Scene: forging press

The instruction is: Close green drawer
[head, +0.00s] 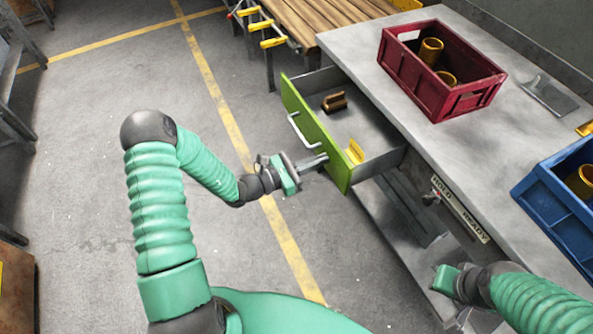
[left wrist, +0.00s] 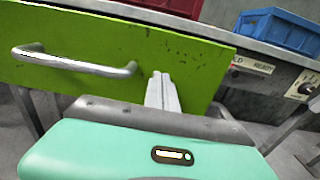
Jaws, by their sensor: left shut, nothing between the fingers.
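The green drawer (head: 318,134) is pulled out from under the grey workbench, with its open inside showing. A brown part (head: 334,101) and a yellow piece (head: 354,151) lie in it. Its silver bar handle (head: 301,130) also shows in the left wrist view (left wrist: 75,62). My left gripper (head: 318,161) is shut and empty, at the drawer's green front to the right of the handle in the left wrist view (left wrist: 162,80). I cannot tell whether the fingertips touch the front. My right gripper (head: 447,292) is low at the bottom right, by the bench's lower part; its fingers are unclear.
On the workbench (head: 400,80) stand a red crate (head: 437,85) with brass cylinders and a blue crate (head: 560,200). A panel marked HOLD and READY (head: 460,209) is on the bench front. A wooden slatted table (head: 300,25) stands behind.

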